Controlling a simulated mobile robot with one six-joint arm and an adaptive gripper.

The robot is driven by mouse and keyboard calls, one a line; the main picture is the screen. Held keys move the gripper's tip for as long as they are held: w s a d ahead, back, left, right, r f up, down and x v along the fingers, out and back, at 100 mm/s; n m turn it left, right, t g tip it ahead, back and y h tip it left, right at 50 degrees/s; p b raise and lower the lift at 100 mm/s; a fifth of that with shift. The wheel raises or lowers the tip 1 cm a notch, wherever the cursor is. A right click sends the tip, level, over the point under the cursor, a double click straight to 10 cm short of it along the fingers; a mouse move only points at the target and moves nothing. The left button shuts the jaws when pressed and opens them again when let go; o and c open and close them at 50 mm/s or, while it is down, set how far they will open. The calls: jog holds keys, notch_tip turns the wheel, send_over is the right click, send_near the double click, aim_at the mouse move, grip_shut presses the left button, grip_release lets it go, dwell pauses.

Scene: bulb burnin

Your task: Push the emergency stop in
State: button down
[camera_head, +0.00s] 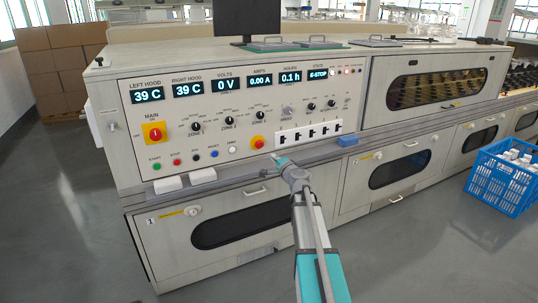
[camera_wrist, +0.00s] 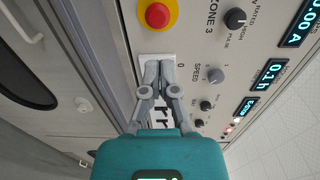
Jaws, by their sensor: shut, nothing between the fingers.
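In the wrist view the button (camera_wrist: 158,14) is at the top edge, partly cut off. My gripper (camera_head: 278,158) is shut and empty, just below and right of the button. In the wrist view the closed fingertips (camera_wrist: 160,66) lie over the white switch plate, apart from the button. Whether the fingertips touch the panel cannot be told. The state display (camera_head: 318,74) reads E-STOP.
A red-and-yellow main switch (camera_head: 155,133) is at the panel's left. Small push buttons and black knobs (camera_head: 229,121) surround the stop. White blocks (camera_head: 202,176) and a blue block (camera_head: 348,140) lie on the ledge below. A blue crate (camera_head: 503,178) stands at the right.

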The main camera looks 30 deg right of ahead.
jog(key=shift+s, duration=0.8)
jog(key=shift+a, duration=0.1)
jog(key=s+a+f+n+g+y, duration=0.2)
jog(key=s+a+f+n+g, duration=0.15)
jog(key=a, duration=0.45)
jog(key=s+a+f+n+g+y, duration=0.25)
jog(key=a+f+n, duration=0.2)
jog(key=a, duration=0.35)
jog(key=s+a+f+n+g+y, duration=0.25)
jog(key=s+a+n, duration=0.2)
jog(key=a, duration=0.35)
jog(key=s+a+f+n+g+h, duration=0.25)
jog(key=s+f+g, duration=0.2)
jog(key=s, duration=0.45)
jog(key=s+a+f+n+g+h, duration=0.25)
jog(key=s+g+h, duration=0.2)
jog(key=s, duration=0.45)
notch_tip(320, 180, up, 29)
jog(key=p, duration=3)
jog(key=shift+r+n, duration=0.15)
jog(key=shift+n, duration=0.2)
